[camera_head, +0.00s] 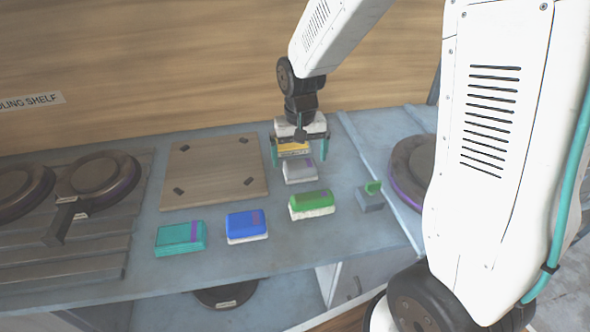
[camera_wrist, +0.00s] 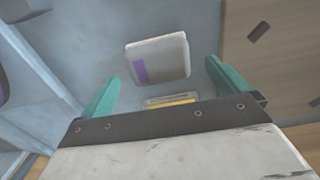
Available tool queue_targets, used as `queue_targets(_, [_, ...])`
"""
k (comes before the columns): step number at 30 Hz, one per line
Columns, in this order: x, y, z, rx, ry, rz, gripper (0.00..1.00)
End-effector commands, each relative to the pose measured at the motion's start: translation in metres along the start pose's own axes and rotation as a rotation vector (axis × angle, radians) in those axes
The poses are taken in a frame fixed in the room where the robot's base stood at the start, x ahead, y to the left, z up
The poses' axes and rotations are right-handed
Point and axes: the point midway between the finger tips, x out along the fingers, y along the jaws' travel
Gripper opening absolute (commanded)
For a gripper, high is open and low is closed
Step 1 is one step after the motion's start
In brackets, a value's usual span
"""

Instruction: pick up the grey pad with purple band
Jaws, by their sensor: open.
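The grey pad with purple band (camera_head: 299,172) lies on the blue-grey bench, right of the wooden board. In the wrist view the grey pad (camera_wrist: 160,60) shows its pale top, with the purple band toward its left side. My gripper (camera_head: 300,160) is above and just behind the pad in the head view. Its teal fingers are spread apart and nothing is held between them. In the wrist view my gripper (camera_wrist: 165,95) has its fingertips to the left and right of the pad's lower part, not visibly touching it. A yellow-banded item (camera_wrist: 168,100) shows between the finger bases.
A green pad (camera_head: 311,204), a blue pad (camera_head: 246,226) and a teal pad (camera_head: 181,238) lie in front. A wooden board (camera_head: 215,170) is at left. A small grey block with a green knob (camera_head: 371,198) is at right. Wooden wall stands behind.

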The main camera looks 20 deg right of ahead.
Motion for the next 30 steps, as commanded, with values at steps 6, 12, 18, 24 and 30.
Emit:
queue_targets(6, [0.029, 0.002, 0.001, 0.001, -0.004, 0.001, 1.0])
queue_targets(12, [0.032, 0.001, 0.001, -0.001, -0.001, 0.0, 1.0])
queue_targets(18, [0.032, -0.001, 0.001, -0.002, -0.001, 0.0, 0.64])
queue_targets(24, [0.032, -0.001, 0.001, -0.003, -0.001, 0.0, 0.54])
queue_targets(30, [0.025, -0.001, 0.001, -0.003, 0.001, 0.0, 0.54])
